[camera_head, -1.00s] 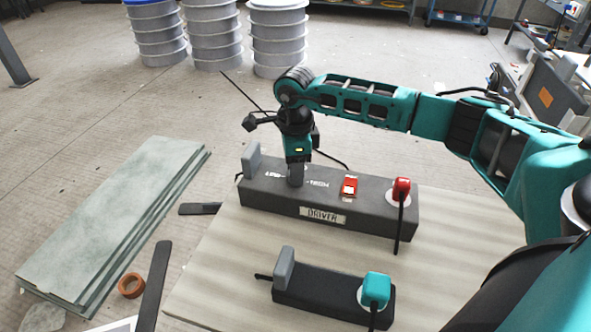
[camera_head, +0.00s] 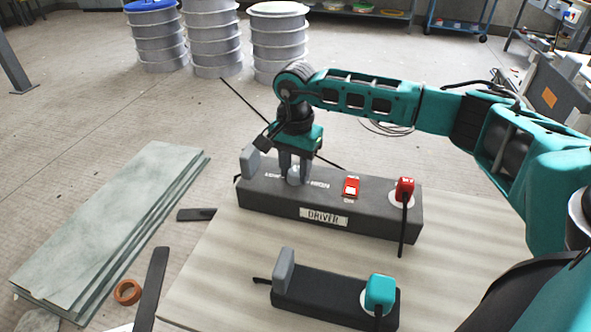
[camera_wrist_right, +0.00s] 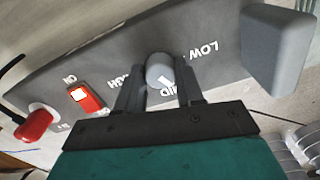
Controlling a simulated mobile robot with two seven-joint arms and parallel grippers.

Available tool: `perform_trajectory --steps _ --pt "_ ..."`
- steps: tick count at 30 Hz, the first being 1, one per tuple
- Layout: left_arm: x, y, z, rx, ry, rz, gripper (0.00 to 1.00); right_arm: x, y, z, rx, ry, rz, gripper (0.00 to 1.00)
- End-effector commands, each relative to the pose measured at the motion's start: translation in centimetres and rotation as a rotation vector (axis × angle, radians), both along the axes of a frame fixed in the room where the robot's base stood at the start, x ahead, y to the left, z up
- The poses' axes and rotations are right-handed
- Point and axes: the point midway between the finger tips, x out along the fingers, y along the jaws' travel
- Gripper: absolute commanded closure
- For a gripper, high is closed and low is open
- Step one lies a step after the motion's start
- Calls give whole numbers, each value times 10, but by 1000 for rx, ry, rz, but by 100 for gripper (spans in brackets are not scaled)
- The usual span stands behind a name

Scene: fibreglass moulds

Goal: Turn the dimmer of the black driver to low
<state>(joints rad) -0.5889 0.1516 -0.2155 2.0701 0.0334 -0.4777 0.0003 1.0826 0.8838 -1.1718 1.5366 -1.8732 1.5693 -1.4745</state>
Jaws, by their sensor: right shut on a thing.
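The dark driver box (camera_head: 345,219), with a white DRIVER label, lies on the pale board. Its grey round dimmer knob (camera_head: 294,175) stands on top near the left end. In the right wrist view the knob (camera_wrist_right: 160,70) sits between HIGH, MID and LOW lettering, and its white mark points roughly toward MID. My right gripper (camera_head: 294,178) points down and is shut on the knob, one finger on each side, as the wrist view (camera_wrist_right: 158,85) also shows. My left gripper is out of view.
The driver carries a red switch (camera_head: 351,187), a red plug (camera_head: 404,188) and a grey end block (camera_head: 250,161). A smaller black box (camera_head: 325,293) with a teal plug (camera_head: 380,292) lies in front. Grey-green sheets (camera_head: 110,220) lie at left.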

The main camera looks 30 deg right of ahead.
Motion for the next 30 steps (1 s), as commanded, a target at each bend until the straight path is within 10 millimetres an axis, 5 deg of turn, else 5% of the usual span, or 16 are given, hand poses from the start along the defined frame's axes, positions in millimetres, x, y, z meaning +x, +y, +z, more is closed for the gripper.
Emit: perform_trajectory --steps 30 --pt "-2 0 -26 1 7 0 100 0 1 0 0 -1 920 94"
